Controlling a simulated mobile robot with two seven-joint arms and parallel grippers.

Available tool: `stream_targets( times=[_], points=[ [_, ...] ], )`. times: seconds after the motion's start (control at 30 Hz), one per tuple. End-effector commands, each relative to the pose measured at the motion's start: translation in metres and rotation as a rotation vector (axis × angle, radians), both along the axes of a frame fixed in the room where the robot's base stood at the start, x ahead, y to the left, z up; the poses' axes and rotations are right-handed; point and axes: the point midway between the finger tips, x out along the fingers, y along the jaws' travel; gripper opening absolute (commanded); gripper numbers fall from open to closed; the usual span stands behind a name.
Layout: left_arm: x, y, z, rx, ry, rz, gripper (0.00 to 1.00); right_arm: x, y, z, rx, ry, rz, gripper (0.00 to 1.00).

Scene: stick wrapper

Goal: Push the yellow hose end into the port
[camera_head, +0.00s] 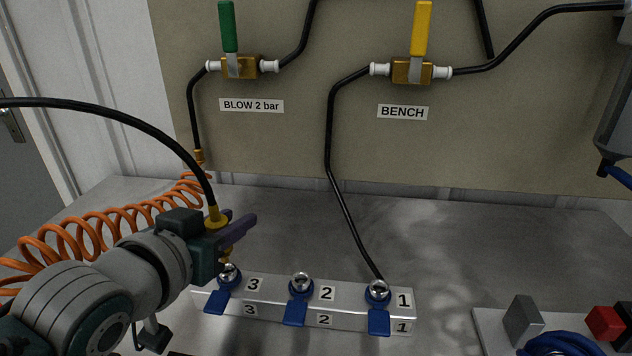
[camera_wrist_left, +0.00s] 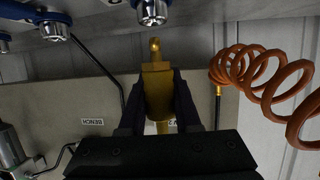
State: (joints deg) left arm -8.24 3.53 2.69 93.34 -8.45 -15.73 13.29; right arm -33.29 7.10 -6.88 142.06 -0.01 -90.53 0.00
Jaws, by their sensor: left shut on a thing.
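The yellow hose end (camera_head: 214,217) is on a black hose (camera_head: 130,115) that arcs in from the left. My left gripper (camera_head: 226,236) is shut on it, and it points down above port 3 (camera_head: 229,273) of the metal block (camera_head: 265,285). In the left wrist view the hose end (camera_wrist_left: 157,85) sits between the fingers (camera_wrist_left: 160,92), its narrow tip a small gap from a silver port (camera_wrist_left: 152,12). Ports 2 (camera_head: 301,282) and 1 (camera_head: 378,290) are on the same block; a black hose runs into port 1. My right gripper is out of view.
An orange coiled hose (camera_head: 105,228) lies left behind my arm. A panel (camera_head: 270,130) with a green valve handle (camera_head: 228,27) and a yellow one (camera_head: 422,28) stands behind. A tray (camera_head: 490,330) with blue cable is at the right.

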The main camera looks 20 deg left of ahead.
Motion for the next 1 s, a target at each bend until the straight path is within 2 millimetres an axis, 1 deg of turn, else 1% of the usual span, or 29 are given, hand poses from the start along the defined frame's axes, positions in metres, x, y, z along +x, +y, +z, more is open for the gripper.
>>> stream_targets(
  times=[0.23, 0.67, 1.0],
  points=[
    [0.0, 0.0, 0.0009, -0.001, 0.001, 0.0, 0.0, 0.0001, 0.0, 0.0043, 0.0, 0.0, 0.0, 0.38],
    [0.0001, 0.0001, 0.0002, 0.0, 0.0, 0.0, 0.0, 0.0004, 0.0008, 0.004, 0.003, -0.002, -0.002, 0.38],
    [0.0002, 0.0001, 0.0005, 0.0, -0.001, 0.0, 0.0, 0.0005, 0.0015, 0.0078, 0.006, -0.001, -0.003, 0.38]
  ],
)
